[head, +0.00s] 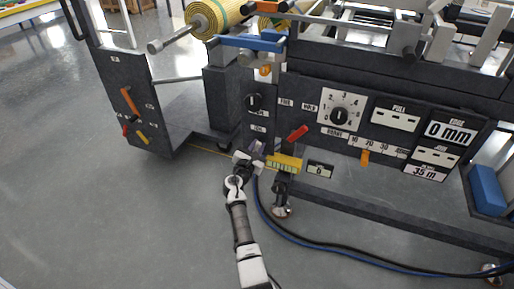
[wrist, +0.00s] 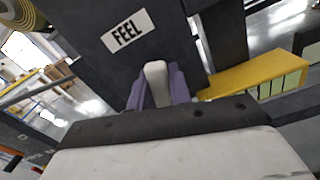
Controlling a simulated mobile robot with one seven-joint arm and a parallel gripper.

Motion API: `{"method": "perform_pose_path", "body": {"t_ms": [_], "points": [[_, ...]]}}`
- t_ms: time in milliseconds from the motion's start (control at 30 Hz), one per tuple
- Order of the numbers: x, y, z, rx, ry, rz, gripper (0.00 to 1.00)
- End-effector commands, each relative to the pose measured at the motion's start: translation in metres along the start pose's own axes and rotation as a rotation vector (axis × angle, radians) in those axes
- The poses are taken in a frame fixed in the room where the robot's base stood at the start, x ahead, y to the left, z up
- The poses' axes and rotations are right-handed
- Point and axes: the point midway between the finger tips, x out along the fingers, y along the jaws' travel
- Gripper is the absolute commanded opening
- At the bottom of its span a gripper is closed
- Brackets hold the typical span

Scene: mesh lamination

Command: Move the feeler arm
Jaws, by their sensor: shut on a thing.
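A yellow block (head: 285,163) sits close to the right of my gripper, and also in the wrist view (wrist: 252,74). A red lever (head: 298,133) and a dial (head: 339,115) are above right. A blue hose (head: 300,236) runs along the floor. Open floor (head: 110,215) lies left.

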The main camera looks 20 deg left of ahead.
Motion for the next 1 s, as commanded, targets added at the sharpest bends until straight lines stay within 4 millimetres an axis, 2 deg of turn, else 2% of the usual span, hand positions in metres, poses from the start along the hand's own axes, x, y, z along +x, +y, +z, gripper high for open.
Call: {"method": "perform_pose_path", "body": {"t_ms": [333, 367, 533, 1000], "points": [[0.0016, -0.0004, 0.0023, 0.005, -0.003, 0.000, 0.00], [0.0017, -0.0003, 0.0023, 0.005, -0.003, 0.000, 0.21], [0.0012, -0.0002, 0.0017, 0.004, -0.002, 0.001, 0.42], [0.0001, -0.0005, 0.0007, 0.002, 0.000, 0.000, 0.42]]}}
